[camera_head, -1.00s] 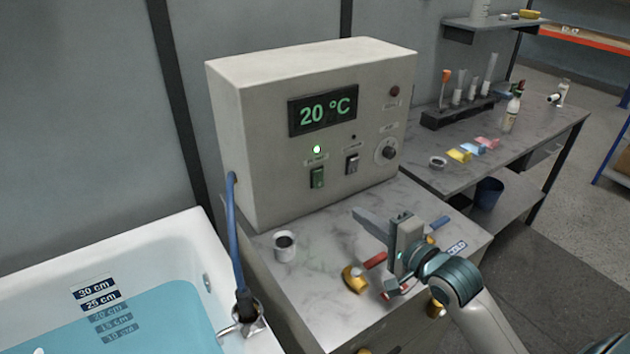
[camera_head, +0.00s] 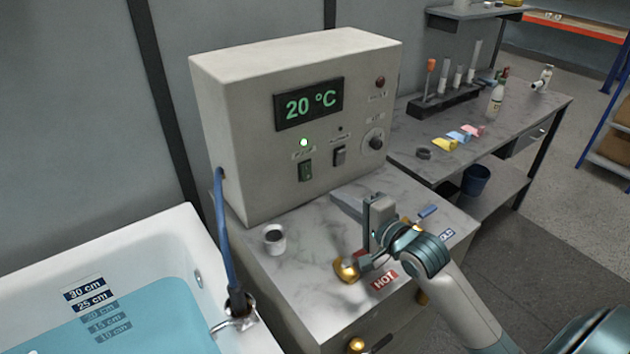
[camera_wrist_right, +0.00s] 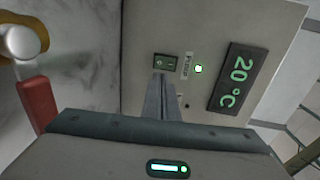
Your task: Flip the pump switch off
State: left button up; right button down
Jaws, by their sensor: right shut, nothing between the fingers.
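The pump switch (camera_head: 305,170) is a dark green rocker low on the front of the beige control box (camera_head: 230,130). A lit green lamp (camera_head: 304,142) sits above it. In the right wrist view the pump switch (camera_wrist_right: 165,62) lies beside its PUMP label (camera_wrist_right: 187,66), just beyond my fingertips. My right gripper (camera_head: 347,205) is shut and empty, in front of and below the box face, fingers pointing toward it. Its fingers also show in the right wrist view (camera_wrist_right: 159,90). I see no contact with the switch. My left gripper is out of view.
A second rocker switch (camera_head: 340,155) and a knob (camera_head: 373,140) are right of the pump switch. A mug (camera_head: 274,238) and brass tap (camera_head: 346,269) are on the marble counter (camera_head: 310,260). A blue hose (camera_head: 227,240) runs to the filled tub (camera_head: 150,240).

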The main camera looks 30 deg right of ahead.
aim_at(307, 179)
jog(key=w+p, duration=0.1)
jog(key=w, duration=0.2)
jog(key=w+a+f, duration=0.1)
jog(key=w, duration=0.2)
jog(key=w+p, duration=0.1)
jog(key=w, duration=0.3)
jog(key=shift+a+f+p, duration=0.2)
jog(key=shift+p, duration=0.15)
jog(key=shift+w, duration=0.1)
jog(key=shift+w+f+b, duration=0.15)
jog(key=shift+f+b, duration=0.2)
jog(key=shift+b, duration=0.3)
jog(key=shift+w+f+t+b, duration=0.1)
jog(key=shift+f+t+b, duration=0.1)
jog(key=shift+t+b, duration=0.7)
jog(key=shift+r, duration=0.45)
